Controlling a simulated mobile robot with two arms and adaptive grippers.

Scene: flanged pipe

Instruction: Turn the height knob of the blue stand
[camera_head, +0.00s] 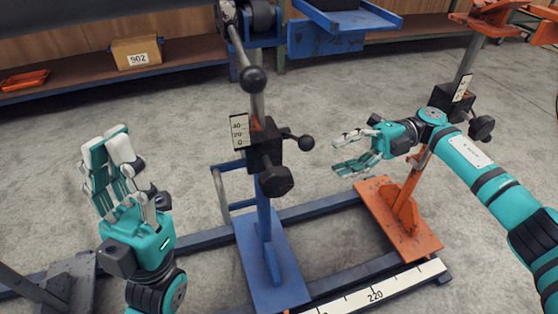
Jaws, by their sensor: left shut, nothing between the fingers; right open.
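The blue stand (270,258) stands in the middle, with a blue base plate and an upright post. A black block sits on the post, and a dark lobed knob (276,181) sticks out of its front. A ball-ended lever (304,142) points right from the block. My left gripper (122,160) is shut and empty, well left of the knob, with its fingers pointing up. My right gripper (345,153) is open and empty, to the right of the knob and lever, with its fingers pointing left. Neither gripper touches the stand.
An orange stand (405,225) with its own dark knob (481,127) is at the right, partly behind my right arm. Dark blue rails and a ruler (375,294) run along the floor. A shelf (75,73) at the back holds a box (137,52) labelled 902.

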